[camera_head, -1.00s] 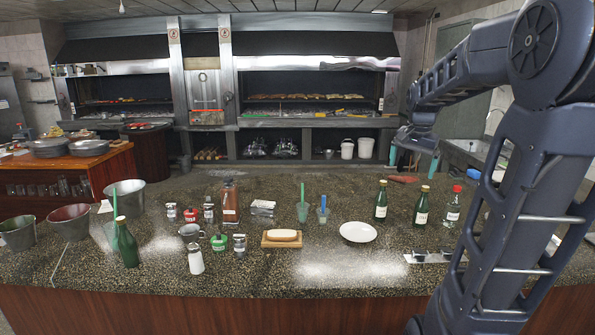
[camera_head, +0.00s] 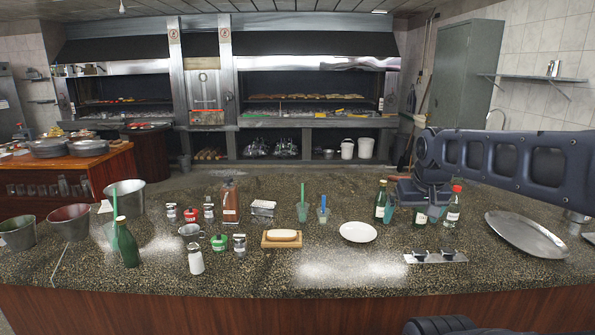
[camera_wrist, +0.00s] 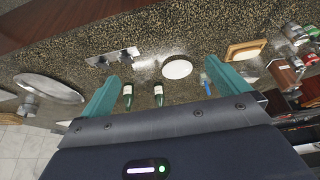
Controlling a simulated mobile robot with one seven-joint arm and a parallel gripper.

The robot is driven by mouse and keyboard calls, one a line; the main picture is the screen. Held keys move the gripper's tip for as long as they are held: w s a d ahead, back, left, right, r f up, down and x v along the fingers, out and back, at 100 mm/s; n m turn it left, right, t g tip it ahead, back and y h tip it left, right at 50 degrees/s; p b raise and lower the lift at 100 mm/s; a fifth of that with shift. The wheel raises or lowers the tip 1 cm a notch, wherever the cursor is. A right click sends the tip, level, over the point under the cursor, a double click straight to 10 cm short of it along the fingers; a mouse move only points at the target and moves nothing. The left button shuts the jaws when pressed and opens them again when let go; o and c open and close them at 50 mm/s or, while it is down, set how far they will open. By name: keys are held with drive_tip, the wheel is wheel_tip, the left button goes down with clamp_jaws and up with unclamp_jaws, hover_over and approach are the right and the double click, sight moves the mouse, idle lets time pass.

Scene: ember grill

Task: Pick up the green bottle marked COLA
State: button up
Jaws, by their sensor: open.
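Two dark green bottles with pale labels stand on the speckled counter at the right in the head view: one to the left (camera_head: 380,203) and one beside it (camera_head: 421,217), partly hidden by my gripper (camera_head: 412,212). Another green bottle (camera_head: 127,245) stands at the far left. A clear bottle with a red cap (camera_head: 453,210) stands right of the pair. I cannot read COLA on any label. In the wrist view, two green bottles (camera_wrist: 127,95) (camera_wrist: 158,94) show between the spread teal fingers of my gripper (camera_wrist: 160,71). It is open and holds nothing.
A white plate (camera_head: 358,232), a board with a bun (camera_head: 282,244) and a small metal holder (camera_head: 436,257) lie nearby. A large oval tray (camera_head: 526,234) is at the right. Cups with green and blue straws stand left of the bottles.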

idle(0.3)
drive_tip(key=c, duration=1.1)
drive_tip(key=shift+w, duration=0.1)
drive_tip(key=w+d+f+m+t+h, duration=0.15)
drive_tip(key=w+t, duration=0.25)
drive_tip(key=w, duration=1.1)
drive_tip(key=w+f+m+t, duration=0.15)
drive_tip(key=w+t, duration=0.25)
drive_tip(key=w, duration=1)
drive_tip(key=shift+w+d+f+m+g+h, duration=0.15)
drive_tip(key=shift+w+d+f+m+h, duration=1.4)
drive_tip(key=shift+d, duration=2.3)
drive_tip(key=shift+w+d+f+m+g+h, duration=0.1)
drive_tip(key=shift+w+d+f+m+h, duration=0.6)
drive_tip(key=shift+w+d+f+h, duration=1.85)
drive_tip(key=shift+w+d+f+m+g+h, duration=0.15)
drive_tip(key=shift+w+d+f+m+h, duration=1.55)
drive_tip(key=shift+d, duration=3.45)
